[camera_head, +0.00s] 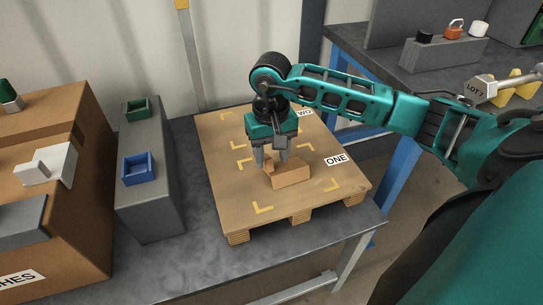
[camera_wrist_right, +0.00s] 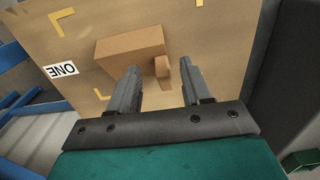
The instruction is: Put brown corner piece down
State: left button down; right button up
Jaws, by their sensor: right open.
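The brown corner piece (camera_head: 290,175) rests on the wooden pallet board (camera_head: 225,180), near the ONE label (camera_head: 337,159). In the right wrist view the corner piece (camera_wrist_right: 130,48) lies beyond the fingertips, with its short arm (camera_wrist_right: 162,72) pointing toward the gap between them. My right gripper (camera_head: 271,170) is open, right above and beside the piece, fingers pointing down. In the right wrist view the fingers (camera_wrist_right: 161,75) are apart with nothing gripped between them. My left gripper is not in view.
Yellow corner marks (camera_head: 262,208) are on the board. A grey block (camera_head: 152,205) with a blue tray (camera_head: 139,168) and a green tray (camera_head: 137,109) stands to the left. A second table at right carries several parts.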

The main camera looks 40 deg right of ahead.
pick_arm(q)
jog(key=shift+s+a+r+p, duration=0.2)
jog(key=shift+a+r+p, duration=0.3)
jog(key=shift+p, duration=0.6)
pick_arm(e)
notch_tip(320, 180, up, 11)
jog(key=shift+f, duration=0.2)
